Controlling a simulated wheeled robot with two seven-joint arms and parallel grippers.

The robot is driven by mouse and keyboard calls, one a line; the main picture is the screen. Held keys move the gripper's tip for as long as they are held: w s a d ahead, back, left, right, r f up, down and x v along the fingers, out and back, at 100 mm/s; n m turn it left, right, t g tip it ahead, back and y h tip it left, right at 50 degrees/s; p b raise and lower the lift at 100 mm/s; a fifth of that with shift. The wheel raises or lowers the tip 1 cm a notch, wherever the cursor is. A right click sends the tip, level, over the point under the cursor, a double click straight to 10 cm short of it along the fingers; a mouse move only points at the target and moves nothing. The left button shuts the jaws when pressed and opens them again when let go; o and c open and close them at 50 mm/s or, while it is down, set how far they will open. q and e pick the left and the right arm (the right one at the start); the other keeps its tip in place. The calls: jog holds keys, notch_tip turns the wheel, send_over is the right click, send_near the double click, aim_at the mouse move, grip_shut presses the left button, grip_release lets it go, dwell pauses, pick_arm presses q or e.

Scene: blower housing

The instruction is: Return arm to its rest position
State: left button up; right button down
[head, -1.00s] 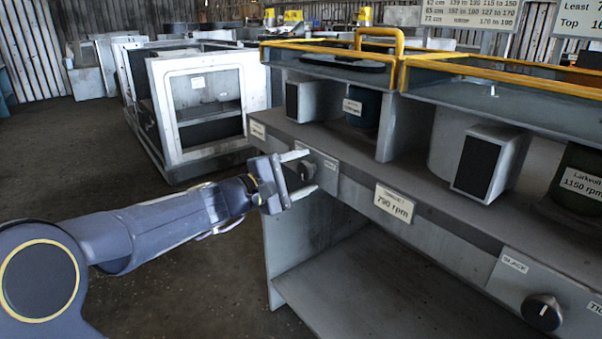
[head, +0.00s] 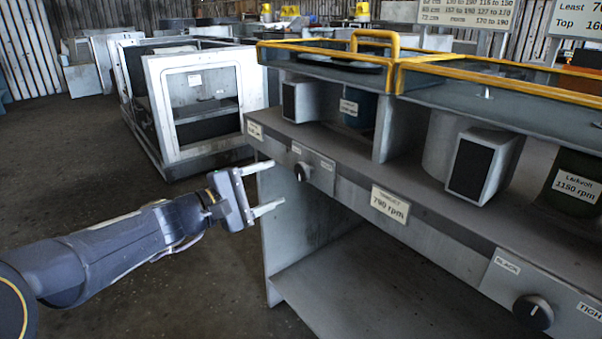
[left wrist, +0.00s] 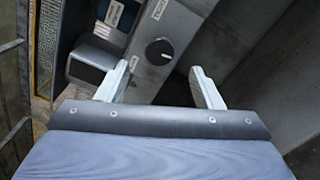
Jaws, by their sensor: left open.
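My left gripper (head: 269,188) is open and empty in the head view, left of the grey bench's front panel and clear of it. In the left wrist view its two pale fingers (left wrist: 163,86) stand wide apart with nothing between them. A black knob (head: 301,172) sits on the front panel just right of the fingertips. The knob also shows in the left wrist view (left wrist: 159,52), ahead of the fingers and apart from them. My right gripper is in neither view.
The grey bench (head: 345,190) carries yellow-framed covers (head: 400,66) and a "790 rpm" label (head: 390,204). A second knob (head: 533,312) is at the lower right. A white-framed housing (head: 205,108) stands behind. The floor (head: 150,300) around my left arm is clear.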

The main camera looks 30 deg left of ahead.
pick_arm(q)
jog(key=s+d+f+m+g+h, duration=0.1)
jog(key=s+d+f+m+g, duration=0.35)
jog(key=s+d, duration=0.2)
jog(key=s+d+f+m+g+h, duration=0.1)
jog(key=s+d+f+m+g, duration=0.2)
jog(key=s+d+m, duration=0.35)
jog(key=s+d+f+m+g+y, duration=0.25)
jog(key=s+f+m+y, duration=0.2)
jog(key=s+f, duration=0.45)
notch_tip(320, 180, up, 32)
jog(key=a+m+g+p, duration=0.1)
jog(key=p, duration=3.2)
jog(key=shift+w, duration=0.3)
jog(key=shift+y, duration=0.25)
